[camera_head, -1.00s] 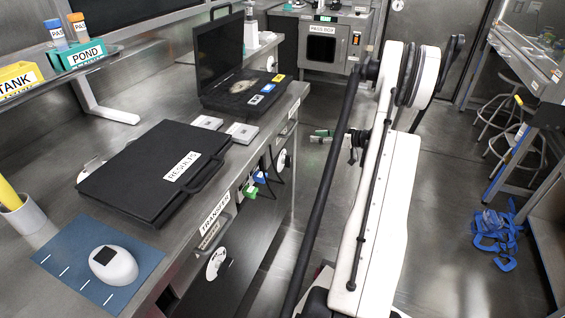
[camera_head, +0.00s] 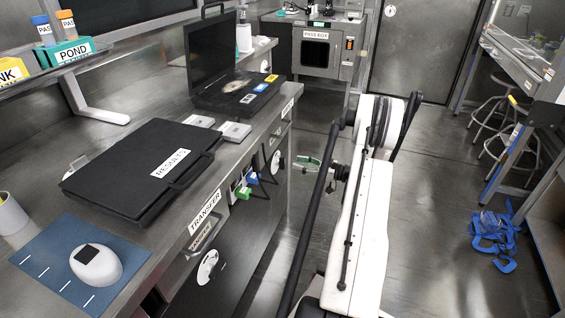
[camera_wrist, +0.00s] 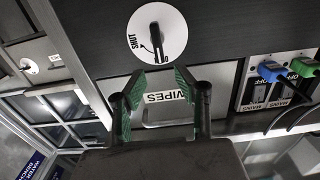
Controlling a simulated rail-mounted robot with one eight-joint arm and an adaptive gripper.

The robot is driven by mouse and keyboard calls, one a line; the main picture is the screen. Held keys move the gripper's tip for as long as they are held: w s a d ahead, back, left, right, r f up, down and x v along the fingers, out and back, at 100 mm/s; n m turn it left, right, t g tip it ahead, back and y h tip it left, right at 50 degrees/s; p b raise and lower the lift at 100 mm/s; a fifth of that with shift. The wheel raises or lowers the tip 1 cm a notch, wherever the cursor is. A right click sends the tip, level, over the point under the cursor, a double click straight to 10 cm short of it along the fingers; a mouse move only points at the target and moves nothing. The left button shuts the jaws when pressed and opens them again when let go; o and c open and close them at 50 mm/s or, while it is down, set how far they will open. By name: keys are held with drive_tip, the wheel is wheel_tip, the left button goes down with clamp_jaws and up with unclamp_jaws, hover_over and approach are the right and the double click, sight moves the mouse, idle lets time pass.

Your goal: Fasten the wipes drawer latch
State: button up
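The wipes drawer latch (camera_wrist: 147,39) is a white round plate marked SHUT on one side, with a black knob standing nearly upright in the wrist picture. A white WIPES label (camera_wrist: 168,97) and a metal handle (camera_wrist: 151,124) show beside it, partly behind my fingers. My gripper (camera_wrist: 158,83) has green-padded fingers spread apart with nothing between them. It is in front of the drawer, its tips near the plate's edge and apart from the knob. In the head view my gripper (camera_head: 308,163) is just right of a white plate (camera_head: 277,162) on the bench front, seemingly this latch.
Blue (camera_wrist: 271,71) and green (camera_wrist: 303,66) plugs with cables stick out beside the latch. A second white plate (camera_head: 208,267) is on the near TRANSFER drawer. A black RESULTS case (camera_head: 135,172) lies on the bench. Blue straps (camera_head: 492,240) lie on the floor at right.

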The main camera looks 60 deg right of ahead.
sight(283, 159)
drive_tip(key=b+x, duration=0.1)
drive_tip(key=x, duration=0.6)
drive_tip(key=shift+w+b, duration=0.3)
drive_tip(key=shift+b, duration=0.05)
clamp_jaws()
